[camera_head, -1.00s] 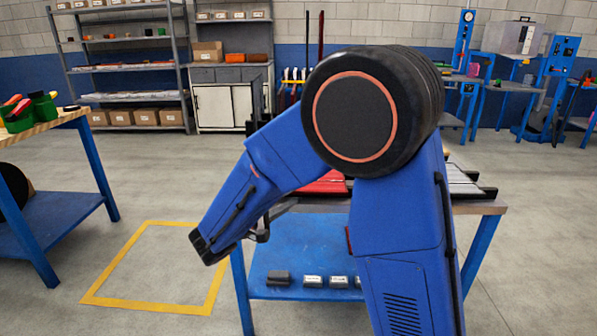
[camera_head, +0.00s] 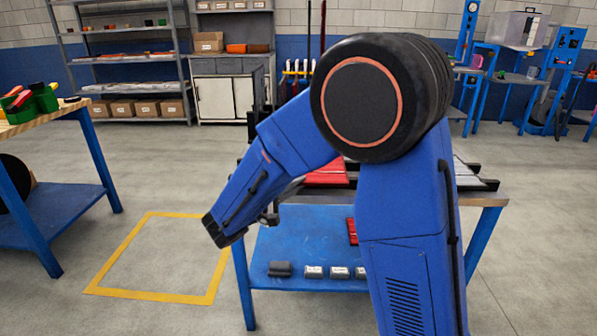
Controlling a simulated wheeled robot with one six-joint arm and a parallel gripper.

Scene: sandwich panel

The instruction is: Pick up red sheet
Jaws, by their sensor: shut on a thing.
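Red sheet material (camera_head: 327,174) shows on the worktable behind my arm, in a dark-edged holder. My forearm and the big round joint hide much of it, so I cannot tell whether it is one sheet or a stack. My blue arm bends down to the left in front of the table. Its lower end is in front of the table's left front corner. I cannot see any contact with a red sheet.
Grey-white sheets (camera_head: 465,174) lie at the right on the worktable (camera_head: 484,201). Its blue lower shelf (camera_head: 300,241) holds small grey blocks (camera_head: 313,271) and a red item (camera_head: 351,232). A yellow floor frame (camera_head: 150,297) and a wooden-topped bench (camera_head: 40,121) are at left.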

